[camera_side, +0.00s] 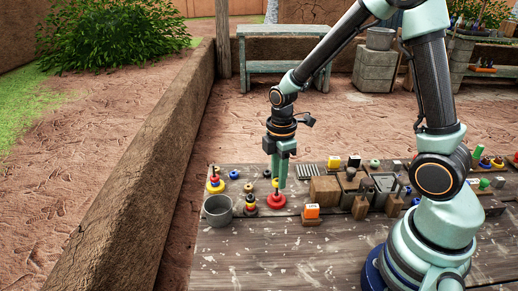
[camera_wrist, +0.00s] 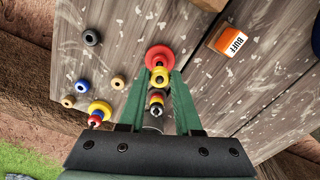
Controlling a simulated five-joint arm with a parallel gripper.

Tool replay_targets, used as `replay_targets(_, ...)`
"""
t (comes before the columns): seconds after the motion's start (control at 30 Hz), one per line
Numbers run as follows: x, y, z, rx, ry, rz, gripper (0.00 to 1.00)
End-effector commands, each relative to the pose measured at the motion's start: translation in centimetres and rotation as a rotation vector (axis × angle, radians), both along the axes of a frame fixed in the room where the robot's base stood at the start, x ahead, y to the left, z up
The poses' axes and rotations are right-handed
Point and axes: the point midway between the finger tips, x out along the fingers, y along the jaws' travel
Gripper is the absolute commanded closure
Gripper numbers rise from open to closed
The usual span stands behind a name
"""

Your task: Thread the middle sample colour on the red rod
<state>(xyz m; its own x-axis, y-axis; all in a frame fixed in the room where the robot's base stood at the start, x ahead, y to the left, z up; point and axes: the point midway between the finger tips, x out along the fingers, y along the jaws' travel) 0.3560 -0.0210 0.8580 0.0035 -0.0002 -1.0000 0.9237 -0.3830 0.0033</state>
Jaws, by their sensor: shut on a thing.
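The red rod's round red base (camera_side: 277,202) stands on the wooden table; it also shows at the far end of my fingers in the wrist view (camera_wrist: 157,53). My gripper (camera_side: 280,184) points straight down over it. In the wrist view its fingertips (camera_wrist: 160,74) are shut on a yellow ring (camera_wrist: 161,79), which appears just in front of the red base. Whether the ring is around the rod cannot be told. A stack with black, yellow and red (camera_side: 250,205) stands left of the red base, and shows between my fingers in the wrist view (camera_wrist: 156,101).
A grey bucket (camera_side: 217,210) stands at the table's left. Another stack (camera_side: 215,185) is behind it. Loose rings, one black (camera_wrist: 92,37) and one blue (camera_wrist: 83,86), lie nearby. An orange BUFF block (camera_side: 312,211) and wooden blocks (camera_side: 325,189) stand right.

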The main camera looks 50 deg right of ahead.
Motion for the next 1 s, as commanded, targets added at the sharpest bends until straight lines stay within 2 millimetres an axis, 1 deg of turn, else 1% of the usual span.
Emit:
replay_targets(0.23, -0.01, 0.00, -0.02, 0.000, 0.000, 0.000, 1.00)
replay_targets(0.27, -0.01, 0.00, -0.02, 0.000, 0.000, 0.000, 0.64)
replay_targets(0.3, -0.01, 0.00, -0.02, 0.000, 0.000, 0.000, 0.48)
replay_targets(0.33, 0.00, 0.00, -0.02, 0.000, 0.000, 0.000, 0.37)
replay_targets(0.37, 0.00, 0.00, -0.02, 0.000, 0.000, 0.000, 0.32)
replay_targets(0.57, 0.00, 0.00, -0.02, 0.000, 0.000, 0.000, 0.32)
replay_targets(0.6, 0.00, 0.00, -0.02, 0.000, 0.000, 0.000, 0.25)
replay_targets(0.67, 0.00, 0.00, -0.02, 0.000, 0.000, 0.000, 0.02)
replay_targets(1.0, 0.00, 0.00, -0.01, 0.000, 0.000, 0.000, 0.02)
